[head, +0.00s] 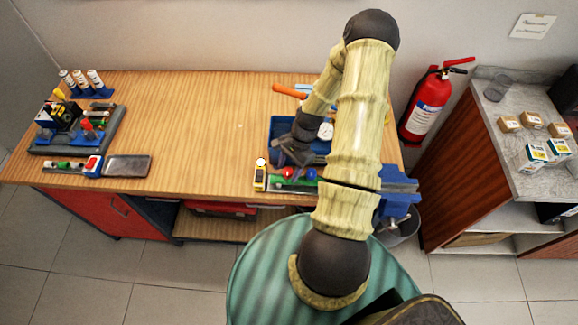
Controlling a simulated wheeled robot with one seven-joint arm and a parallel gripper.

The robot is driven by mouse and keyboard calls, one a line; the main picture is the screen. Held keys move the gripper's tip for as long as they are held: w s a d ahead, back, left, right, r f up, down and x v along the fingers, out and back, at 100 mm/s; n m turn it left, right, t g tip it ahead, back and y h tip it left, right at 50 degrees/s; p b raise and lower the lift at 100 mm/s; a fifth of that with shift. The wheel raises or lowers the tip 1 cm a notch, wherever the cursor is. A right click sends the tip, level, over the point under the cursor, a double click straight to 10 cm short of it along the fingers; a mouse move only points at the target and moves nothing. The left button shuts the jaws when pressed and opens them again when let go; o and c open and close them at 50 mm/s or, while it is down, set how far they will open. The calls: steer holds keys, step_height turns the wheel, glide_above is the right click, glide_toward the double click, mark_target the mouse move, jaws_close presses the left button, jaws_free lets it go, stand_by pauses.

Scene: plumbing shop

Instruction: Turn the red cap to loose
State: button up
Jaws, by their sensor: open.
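A small round red cap (288,173) sits at the bench's front edge, on a low green and grey fixture (296,186). A round blue cap (311,174) is just right of it. My gripper (288,158) is open, pointing down just behind and above the red cap. No object shows between its fingers. The picture is too small to tell whether a finger touches the cap. My arm covers the bench to the right of the caps.
A blue tray (276,127) with a white gauge (325,131) lies behind the gripper. The wooden bench's middle (195,130) is clear.

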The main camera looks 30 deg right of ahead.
steer(key=c, duration=1)
steer(key=shift+o, duration=0.2)
